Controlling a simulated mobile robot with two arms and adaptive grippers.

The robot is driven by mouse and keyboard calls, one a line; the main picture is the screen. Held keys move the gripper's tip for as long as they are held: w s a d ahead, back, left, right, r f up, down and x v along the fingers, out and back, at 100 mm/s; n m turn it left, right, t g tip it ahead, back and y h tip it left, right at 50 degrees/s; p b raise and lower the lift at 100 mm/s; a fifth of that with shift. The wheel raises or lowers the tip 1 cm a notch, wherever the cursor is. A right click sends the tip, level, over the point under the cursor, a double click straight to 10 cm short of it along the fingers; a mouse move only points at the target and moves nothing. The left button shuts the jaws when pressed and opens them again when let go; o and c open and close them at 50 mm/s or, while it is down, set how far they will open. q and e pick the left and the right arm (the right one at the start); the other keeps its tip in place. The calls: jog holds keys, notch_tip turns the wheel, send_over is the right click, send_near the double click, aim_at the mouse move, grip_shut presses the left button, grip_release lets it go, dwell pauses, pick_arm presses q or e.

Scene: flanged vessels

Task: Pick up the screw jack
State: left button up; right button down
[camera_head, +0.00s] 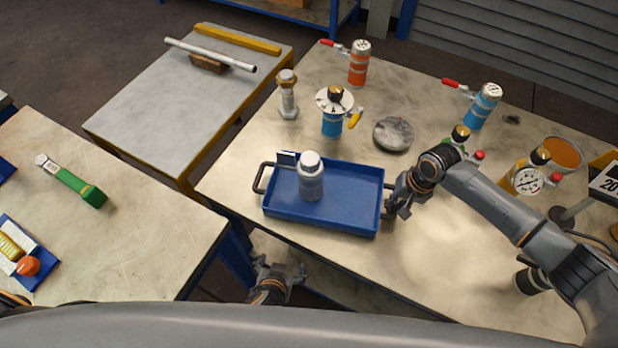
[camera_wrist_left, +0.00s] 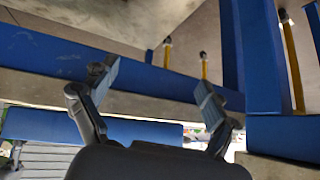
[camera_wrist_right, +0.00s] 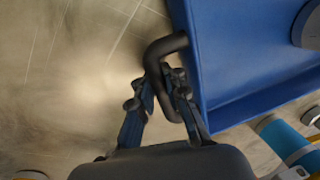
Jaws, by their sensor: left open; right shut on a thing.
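A grey, bolt-like piece with a brass-coloured head, which looks like the screw jack (camera_head: 288,95), stands upright at the back left of the right-hand table. Both grippers are well apart from it. My right gripper (camera_head: 398,203) is shut on the black right handle of the blue tray (camera_head: 335,221); the right wrist view shows its fingers (camera_wrist_right: 162,90) around the handle (camera_wrist_right: 158,50). A white-capped grey bottle (camera_head: 311,178) stands in the tray. My left gripper (camera_head: 281,275) is open and empty, low by the table's front edge; its fingers show apart in the left wrist view (camera_wrist_left: 155,88).
Behind the tray stand a blue canister with a white dial (camera_head: 332,122), an orange canister (camera_head: 358,66) and a round stone-like disc (camera_head: 393,134). More canisters stand at the right. A left table (camera_head: 120,230) holds a green-handled tool (camera_head: 75,182).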

pick_arm(q)
notch_tip(320, 180, up, 8)
jog(key=w+d+n+t, duration=0.1)
jog(key=w+d+t, duration=0.1)
jog(key=w, duration=0.1)
jog(key=n+t+y, duration=0.1)
jog(key=n+t, duration=0.1)
jog(key=t, duration=0.1)
send_near(307, 187)
jog(key=x, duration=0.2)
jog(key=shift+t, duration=0.3)
jog(key=x, duration=0.6)
jog(key=shift+w+f, duration=0.2)
jog(key=shift+f, duration=0.05)
jog(key=shift+d+f+x, duration=0.1)
jog(key=shift+f+x, duration=0.05)
jog(key=shift+x, duration=0.75)
jog(key=shift+d+f+x, duration=0.15)
jog(key=shift+x, duration=0.8)
jog(key=shift+d+f+x, duration=0.1)
jog(key=shift+f+x, duration=0.05)
jog(key=shift+x, duration=0.75)
jog(key=shift+s, duration=0.15)
jog(key=shift+c, duration=0.4)
grip_shut()
jog(key=shift+r, duration=0.2)
